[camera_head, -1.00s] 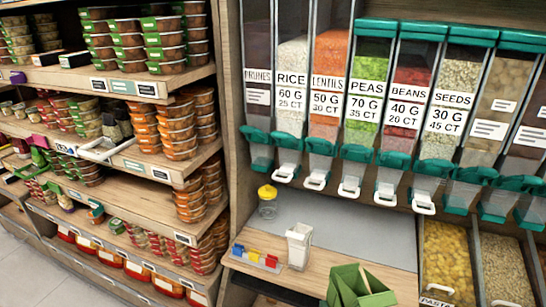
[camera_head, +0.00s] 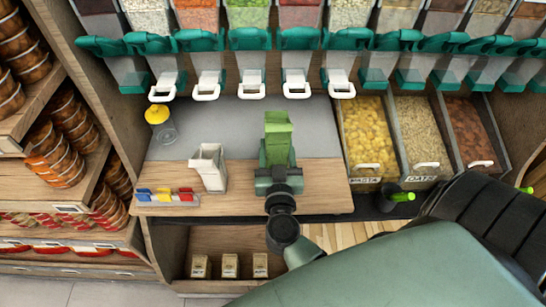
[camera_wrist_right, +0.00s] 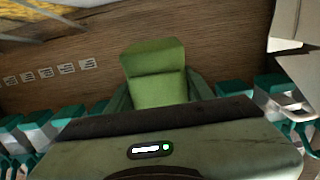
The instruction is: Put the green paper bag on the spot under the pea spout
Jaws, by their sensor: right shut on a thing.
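The green paper bag (camera_head: 278,135) is upright in my right gripper (camera_head: 278,172), over the front part of the counter. In the head view it stands in front of and slightly right of the pea spout (camera_head: 251,82), below the bean spout. The wrist view shows the bag (camera_wrist_right: 157,75) between the fingers of my right gripper (camera_wrist_right: 160,98), which are shut on it. The grey surface (camera_head: 236,115) under the pea spout is bare. I cannot tell whether the bag touches the counter. My left gripper is not in view.
A white container (camera_head: 209,168) stands left of the bag. A yellow-lidded jar (camera_head: 160,122) and a coloured clip rack (camera_head: 167,195) are further left. Teal spouts with white handles hang above. Bins of pasta (camera_head: 369,140) and oats stand right of the counter.

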